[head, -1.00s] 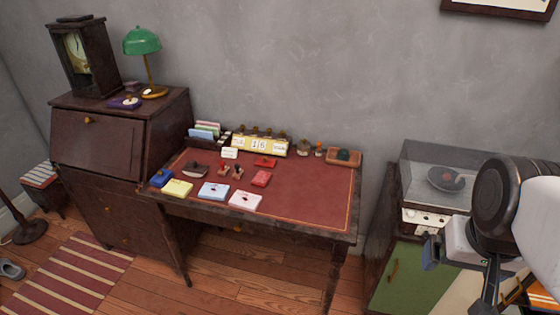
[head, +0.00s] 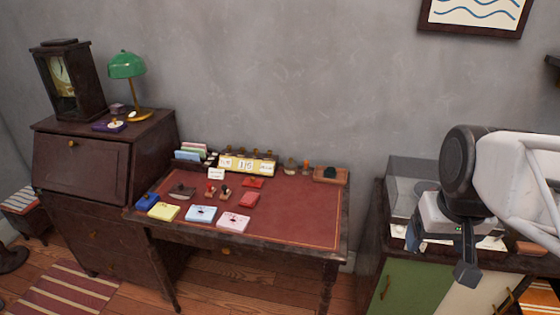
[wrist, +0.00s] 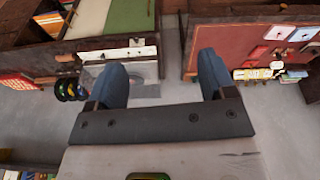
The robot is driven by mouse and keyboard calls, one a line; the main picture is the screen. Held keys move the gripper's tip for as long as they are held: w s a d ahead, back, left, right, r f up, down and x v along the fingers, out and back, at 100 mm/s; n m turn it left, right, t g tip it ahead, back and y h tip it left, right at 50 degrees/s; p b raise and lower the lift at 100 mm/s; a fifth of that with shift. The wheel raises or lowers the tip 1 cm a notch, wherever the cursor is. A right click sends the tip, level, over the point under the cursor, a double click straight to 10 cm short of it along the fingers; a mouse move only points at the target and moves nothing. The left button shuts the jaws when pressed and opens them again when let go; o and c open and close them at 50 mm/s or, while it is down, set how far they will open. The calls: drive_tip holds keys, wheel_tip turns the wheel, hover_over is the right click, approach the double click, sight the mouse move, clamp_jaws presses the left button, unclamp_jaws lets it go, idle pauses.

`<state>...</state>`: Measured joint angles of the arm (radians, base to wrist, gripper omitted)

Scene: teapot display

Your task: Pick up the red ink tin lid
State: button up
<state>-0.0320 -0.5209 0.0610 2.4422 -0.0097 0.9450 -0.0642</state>
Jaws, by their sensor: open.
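Two small flat red pieces lie on the writing desk's red top (head: 300,215): one farther back (head: 252,183), one nearer the front (head: 249,199). They look like parts of a red ink tin, but I cannot tell which is the lid. My gripper (head: 440,256) is open and empty, well to the right of the desk, by the record player cabinet. In the wrist view, my gripper's two blue-grey fingers (wrist: 162,80) stand wide apart with nothing between them. The desk top is at the upper right there.
Near the red pieces are a blue box (head: 147,201), yellow (head: 163,211), light blue (head: 201,215) and pink (head: 233,224) pads, stamps, and a calendar (head: 246,165). A wooden tray (head: 330,175) is at back right. The desk's right front is clear. The record player cabinet (head: 410,287) stands right.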

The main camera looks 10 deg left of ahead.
drive_tip(key=w+a+n, duration=0.2)
drive_tip(key=w+a, duration=0.2)
drive_tip(key=w, duration=0.5)
drive_tip(key=w+a+r+n, duration=0.15)
drive_tip(key=w+a, duration=0.35)
drive_tip(key=w, duration=0.5)
drive_tip(key=w+a+n, duration=0.3)
drive_tip(key=w+a, duration=0.1)
drive_tip(key=w, duration=0.5)
drive_tip(key=n+g, duration=0.2)
drive_tip(key=n, duration=0.8)
hover_over(253, 181)
drive_tip(key=f, duration=3)
drive_tip(key=shift+w+d+f, duration=0.15)
drive_tip(key=shift+w+f, duration=0.05)
drive_tip(key=shift+f, duration=0.2)
drive_tip(key=shift+w+a+f, duration=0.1)
drive_tip(key=shift+a+f, duration=0.2)
drive_tip(key=shift+a, duration=0.05)
drive_tip(key=shift+f, duration=1.3)
